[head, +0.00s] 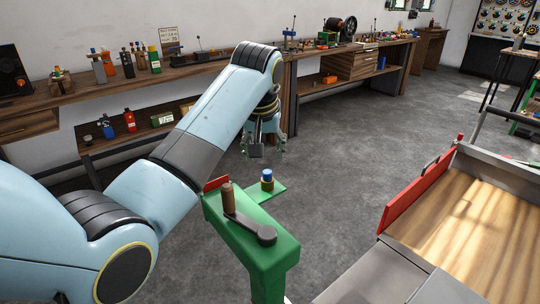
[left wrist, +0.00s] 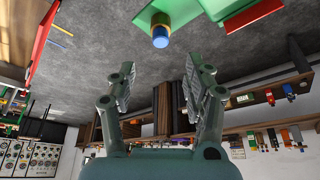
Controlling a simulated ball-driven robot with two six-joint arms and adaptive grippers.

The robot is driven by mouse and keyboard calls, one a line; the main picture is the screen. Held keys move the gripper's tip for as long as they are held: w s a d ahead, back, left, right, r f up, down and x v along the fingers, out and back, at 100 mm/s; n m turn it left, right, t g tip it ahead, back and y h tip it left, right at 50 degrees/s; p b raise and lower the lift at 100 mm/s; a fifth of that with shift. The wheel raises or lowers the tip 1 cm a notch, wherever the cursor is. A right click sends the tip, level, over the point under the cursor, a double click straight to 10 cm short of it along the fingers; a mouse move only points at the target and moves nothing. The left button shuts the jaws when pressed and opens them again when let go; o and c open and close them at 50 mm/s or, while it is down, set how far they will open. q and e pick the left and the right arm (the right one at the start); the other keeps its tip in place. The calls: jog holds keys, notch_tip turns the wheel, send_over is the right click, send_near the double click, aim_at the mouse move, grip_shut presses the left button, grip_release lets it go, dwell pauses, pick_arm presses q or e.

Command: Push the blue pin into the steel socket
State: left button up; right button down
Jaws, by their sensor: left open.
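The blue pin (head: 267,174) stands upright on a small green plate (head: 276,190) that juts from a green stand (head: 262,255). A dark brownish collar surrounds its lower part; I cannot tell whether this is the steel socket. In the left wrist view the blue pin (left wrist: 160,37) shows end-on at the top, beyond the fingertips. My left gripper (head: 264,153) hangs pointing down, just behind and above the pin in the head view, apart from it. Its fingers (left wrist: 163,74) are spread with nothing between them. My right gripper is out of view.
A crank lever (head: 250,228) with a brown upright handle (head: 228,197) sits on the green stand, close to the pin. A red-sided wooden tray (head: 418,192) stands at the right. Workbenches (head: 110,92) with bottles and tools line the wall. The grey floor (head: 350,130) between is clear.

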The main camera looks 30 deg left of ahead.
aim_at(267, 172)
pick_arm(q)
jog(key=x, duration=0.8)
jog(key=shift+w+f, duration=0.1)
jog(key=shift+f, duration=0.15)
jog(key=shift+w+a+f, duration=0.15)
jog(key=shift+f, duration=0.25)
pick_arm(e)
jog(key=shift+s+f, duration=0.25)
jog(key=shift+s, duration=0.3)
pick_arm(q)
jog(key=shift+c, duration=0.2)
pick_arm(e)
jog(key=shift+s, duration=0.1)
